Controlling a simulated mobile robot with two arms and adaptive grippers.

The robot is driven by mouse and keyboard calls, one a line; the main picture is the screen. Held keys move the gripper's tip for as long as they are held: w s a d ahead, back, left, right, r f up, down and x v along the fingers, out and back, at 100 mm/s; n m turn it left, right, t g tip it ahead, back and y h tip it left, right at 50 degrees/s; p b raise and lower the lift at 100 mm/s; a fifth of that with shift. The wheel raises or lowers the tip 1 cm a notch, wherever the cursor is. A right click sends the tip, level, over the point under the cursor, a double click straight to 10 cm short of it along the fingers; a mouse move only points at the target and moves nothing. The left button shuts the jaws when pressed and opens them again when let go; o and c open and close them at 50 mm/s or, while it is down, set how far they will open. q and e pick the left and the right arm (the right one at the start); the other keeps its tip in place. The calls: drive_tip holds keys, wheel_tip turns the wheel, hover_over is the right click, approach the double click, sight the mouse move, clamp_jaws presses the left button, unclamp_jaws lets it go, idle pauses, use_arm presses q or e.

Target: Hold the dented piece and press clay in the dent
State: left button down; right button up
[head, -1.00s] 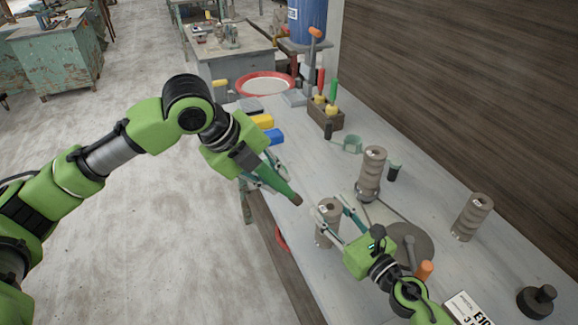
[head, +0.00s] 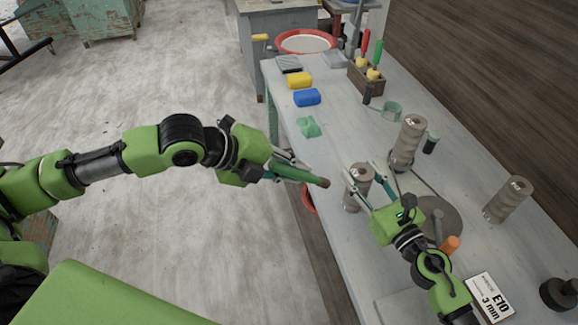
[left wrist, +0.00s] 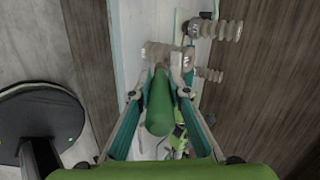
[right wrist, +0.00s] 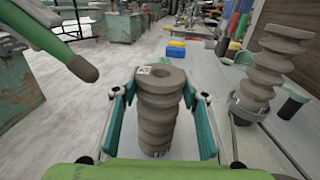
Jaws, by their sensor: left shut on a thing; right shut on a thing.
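My right gripper (head: 368,187) is shut around a grey-brown ribbed clay piece (head: 356,194), upright with a small white label at its top rim, near the table's front edge. It fills the middle of the right wrist view (right wrist: 158,112). I cannot make out a dent or whether its base touches the table. My left gripper (head: 296,172) is shut on a green-handled tool (head: 296,173) with a rounded brown tip. The tip (right wrist: 83,68) points towards the piece, apart from it on the left. The handle also shows in the left wrist view (left wrist: 160,103).
Two similar ribbed pieces stand behind (head: 411,137) and at the right (head: 508,199). A grey disc (head: 445,217), an orange-handled item (head: 449,246), a sign (head: 490,298) and a black weight (head: 562,293) lie near my right arm. Yellow (head: 300,80), blue (head: 307,97) and teal (head: 309,127) lumps lie at the back left.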

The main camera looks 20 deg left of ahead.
sight(316, 177)
use_arm(q)
drive_tip(key=shift+d+r+x, duration=0.1)
drive_tip(key=shift+d+x, duration=0.1)
drive_tip(key=shift+x, duration=0.9)
drive_tip(key=shift+d+r+x, duration=0.15)
drive_tip(key=shift+x, duration=0.95)
drive_tip(key=shift+d+f, duration=0.2)
drive_tip(key=shift+f, duration=0.1)
drive_tip(key=shift+d+f, duration=0.15)
drive_tip(key=shift+f, duration=0.15)
drive_tip(key=shift+w+d, duration=0.2)
drive_tip(key=shift+d, duration=0.05)
idle(0.4)
drive_tip(key=shift+s+a+r, duration=0.5)
drive_tip(key=shift+s+a, duration=0.05)
drive_tip(key=shift+a, duration=0.3)
drive_tip(key=shift+s+a+r, duration=0.5)
drive_tip(key=shift+s+a, duration=0.05)
drive_tip(key=shift+a, duration=0.3)
drive_tip(key=shift+s+a+r, duration=0.5)
drive_tip(key=shift+s+a, duration=0.05)
drive_tip(key=shift+a, duration=0.3)
